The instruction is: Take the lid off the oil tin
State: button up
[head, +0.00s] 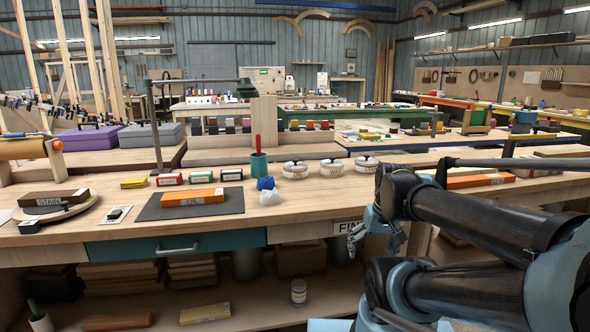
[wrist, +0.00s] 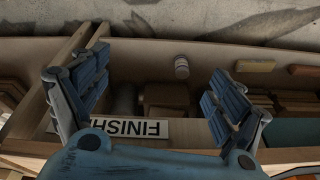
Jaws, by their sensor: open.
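A flat orange block (head: 192,197) lettered "OIL" lies on a dark grey mat on the bench in the head view. Three round pale tins with lids, a left one (head: 295,170), a middle one (head: 333,168) and a right one (head: 367,165), stand in a row behind and right of the mat. Their labels are too small to read, so I cannot tell which is the oil tin. My gripper (wrist: 150,98) is open and empty in the wrist view, its fingers wide apart. In the head view it is partly hidden by my arm, near the bench's front edge, right of the mat.
A dark green cup (head: 259,165) with a red handle, a blue crumpled cloth (head: 266,184) and a white one (head: 271,198) sit left of the tins. A "FINISH" sign (wrist: 140,129) is at the bench front. Lower-shelf items include a small jar (wrist: 181,67).

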jog(key=w+a+r+n+t+y, duration=0.1)
jog(key=w+a+r+y, duration=0.1)
jog(key=w, duration=0.5)
jog(key=w+a+r+n+t+y, duration=0.2)
jog(key=w+a+r, duration=0.2)
jog(key=w, duration=0.3)
jog(key=w+a+r+n+t+y, duration=0.1)
jog(key=w+a+r, duration=0.2)
jog(key=w+a, duration=0.2)
jog(key=shift+w+a+r+n+y, duration=0.1)
jog(key=shift+w+a+n+y, duration=0.1)
jog(key=shift+w, duration=0.4)
jog(key=shift+w+a+r+n+y, duration=0.1)
jog(key=shift+w+n+y, duration=0.1)
jog(key=shift+w, duration=0.4)
jog(key=w+a+r+n+t+y, duration=0.1)
jog(key=w+a+r+t, duration=0.1)
jog(key=w, duration=0.6)
jog(key=w+a+r+n+t+y, duration=0.1)
jog(key=w+a+r+t, duration=0.15)
jog(key=w, duration=0.55)
send_near(296, 164)
jog(key=x, duration=0.4)
jog(key=shift+w+a, duration=0.15)
jog(key=shift+w, duration=0.2)
jog(key=shift+x, duration=3.1)
jog(key=shift+f, duration=0.15)
jog(key=c, duration=0.6)
